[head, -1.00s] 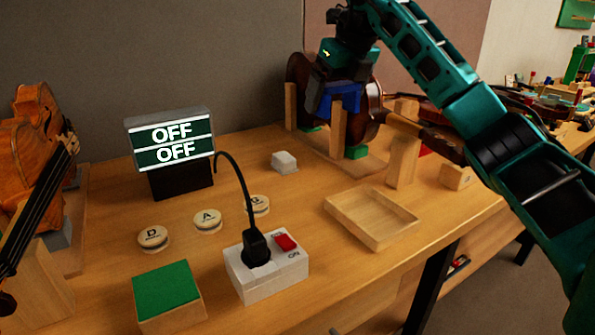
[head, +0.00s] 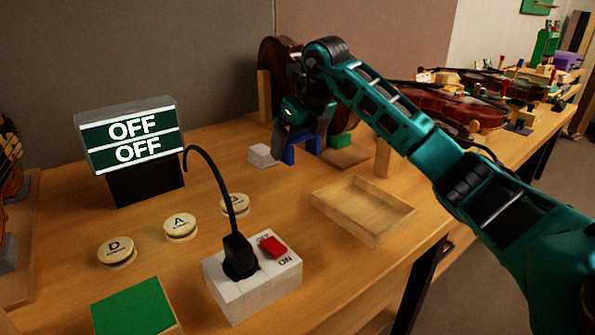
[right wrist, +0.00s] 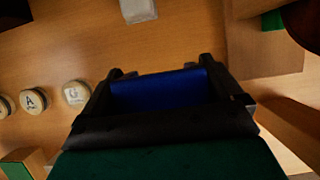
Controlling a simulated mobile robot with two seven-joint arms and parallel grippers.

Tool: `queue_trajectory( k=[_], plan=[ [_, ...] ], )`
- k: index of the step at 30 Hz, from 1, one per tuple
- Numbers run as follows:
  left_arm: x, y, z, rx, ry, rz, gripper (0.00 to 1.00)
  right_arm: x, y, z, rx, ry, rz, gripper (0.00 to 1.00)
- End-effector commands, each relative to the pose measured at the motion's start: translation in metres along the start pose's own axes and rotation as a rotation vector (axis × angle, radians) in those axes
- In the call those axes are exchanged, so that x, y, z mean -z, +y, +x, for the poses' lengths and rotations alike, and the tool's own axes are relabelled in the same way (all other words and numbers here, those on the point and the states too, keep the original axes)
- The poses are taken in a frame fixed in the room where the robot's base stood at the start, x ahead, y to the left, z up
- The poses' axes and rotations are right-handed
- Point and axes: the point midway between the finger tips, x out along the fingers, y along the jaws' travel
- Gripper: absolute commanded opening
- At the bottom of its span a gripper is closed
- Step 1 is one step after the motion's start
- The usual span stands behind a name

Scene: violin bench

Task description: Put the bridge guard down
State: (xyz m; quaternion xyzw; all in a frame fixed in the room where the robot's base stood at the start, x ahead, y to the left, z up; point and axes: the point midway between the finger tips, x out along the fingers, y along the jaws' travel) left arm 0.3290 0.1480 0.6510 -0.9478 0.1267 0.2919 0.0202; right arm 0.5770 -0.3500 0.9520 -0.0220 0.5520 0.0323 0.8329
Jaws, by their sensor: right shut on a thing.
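The blue bridge guard (head: 305,144) is in my right gripper (head: 290,138), in front of the violin stand in the head view. In the right wrist view the guard (right wrist: 160,94) spans between the two dark fingers, which are shut on it. The gripper points down and the guard is low over the bench, right of a small white block (head: 263,155). I cannot tell whether the guard touches the bench top. The violin (head: 277,60) stands upright behind, partly hidden by my right arm. My left gripper is not in view.
A shallow wooden tray (head: 316,196) lies in front of the guard. A power box (head: 252,292) with a black plug and red switch, round labelled discs (head: 180,226) and a display reading OFF (head: 131,141) stand to the left. Bare bench lies between the discs and tray.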

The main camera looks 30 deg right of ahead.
Motion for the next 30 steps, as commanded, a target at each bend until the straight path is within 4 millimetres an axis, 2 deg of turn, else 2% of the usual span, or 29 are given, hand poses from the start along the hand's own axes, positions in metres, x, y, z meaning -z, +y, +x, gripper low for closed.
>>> queue_trajectory(
  k=[1,8,14,26,27,30],
  plan=[
    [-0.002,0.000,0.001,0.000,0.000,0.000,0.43,0.003,0.000,0.007,0.000,0.000,0.000,0.65],
    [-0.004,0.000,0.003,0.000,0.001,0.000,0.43,0.009,0.000,0.022,-0.001,0.001,-0.001,0.65],
    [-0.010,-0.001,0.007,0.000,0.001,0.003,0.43,0.021,0.000,0.050,-0.001,0.000,-0.001,0.65],
    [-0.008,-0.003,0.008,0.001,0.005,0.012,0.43,0.023,0.000,0.054,0.000,-0.001,-0.001,0.65],
    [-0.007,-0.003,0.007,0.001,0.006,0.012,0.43,0.022,0.000,0.053,0.000,-0.001,-0.001,0.97],
    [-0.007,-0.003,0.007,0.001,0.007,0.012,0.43,0.022,0.000,0.053,0.000,-0.001,0.000,1.00]
  ],
)
